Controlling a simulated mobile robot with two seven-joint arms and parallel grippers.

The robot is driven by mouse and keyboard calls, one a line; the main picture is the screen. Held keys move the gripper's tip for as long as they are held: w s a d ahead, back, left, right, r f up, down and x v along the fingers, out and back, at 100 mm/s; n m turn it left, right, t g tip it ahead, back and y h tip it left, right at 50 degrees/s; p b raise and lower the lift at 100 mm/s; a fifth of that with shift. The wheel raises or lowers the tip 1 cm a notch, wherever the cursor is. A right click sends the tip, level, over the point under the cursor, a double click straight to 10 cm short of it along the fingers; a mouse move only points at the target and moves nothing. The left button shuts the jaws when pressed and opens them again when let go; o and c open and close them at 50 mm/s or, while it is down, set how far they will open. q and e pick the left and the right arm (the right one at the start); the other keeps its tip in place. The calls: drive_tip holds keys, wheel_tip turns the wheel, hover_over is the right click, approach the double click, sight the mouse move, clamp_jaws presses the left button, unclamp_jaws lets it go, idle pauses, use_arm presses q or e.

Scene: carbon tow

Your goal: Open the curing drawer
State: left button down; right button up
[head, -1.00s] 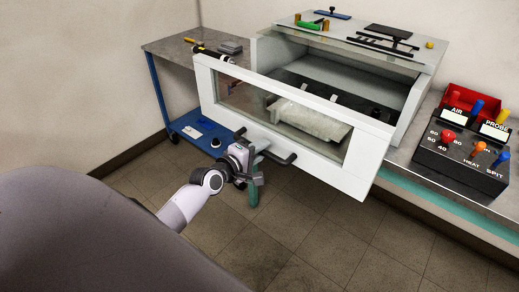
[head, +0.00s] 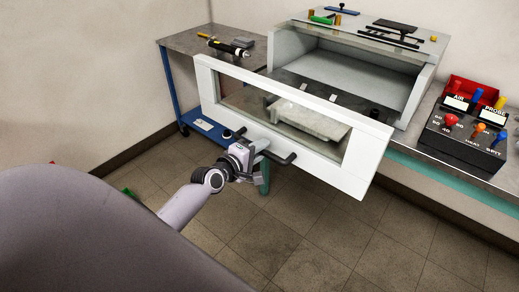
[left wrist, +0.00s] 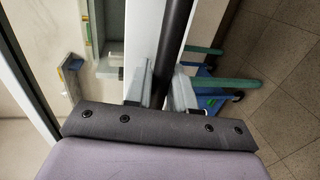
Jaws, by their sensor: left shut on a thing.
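The curing drawer has a white front frame (head: 366,155) with a clear window, and it stands well out from its grey cabinet (head: 425,75). A pale slab (head: 308,119) lies inside, seen partly through the window. A black bar handle (head: 283,159) runs along the lower front. My left gripper (head: 262,146) is shut on this handle near its left part. In the left wrist view the dark bar (left wrist: 176,35) passes between the two fingers (left wrist: 160,90). My right gripper is not in view.
A control box (head: 465,138) with coloured knobs sits on the bench at right. A cart with blue legs (head: 172,92) and a dark tool (head: 230,47) on top stands behind at left. Tools lie on the cabinet top. The floor (head: 320,235) before the drawer is clear.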

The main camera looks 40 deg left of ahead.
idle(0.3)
use_arm(q)
drive_tip(key=c, duration=1.1)
unclamp_jaws()
drive_tip(key=shift+s, duration=0.1)
drive_tip(key=v, duration=0.7)
drive_tip(key=s+d+f+m+g, duration=0.2)
drive_tip(key=s+d+f+m, duration=0.5)
drive_tip(key=s+m, duration=0.2)
drive_tip(key=s+d+f+m+g+h, duration=0.1)
drive_tip(key=s+d+f+m+g, duration=0.2)
drive_tip(key=s+d+f+m, duration=0.3)
drive_tip(key=s+d+m, duration=0.1)
drive_tip(key=s+m, duration=0.2)
drive_tip(key=m, duration=0.1)
drive_tip(key=shift+d+f+m, duration=0.3)
drive_tip(key=shift+d+f, duration=0.05)
drive_tip(key=shift+d, duration=0.05)
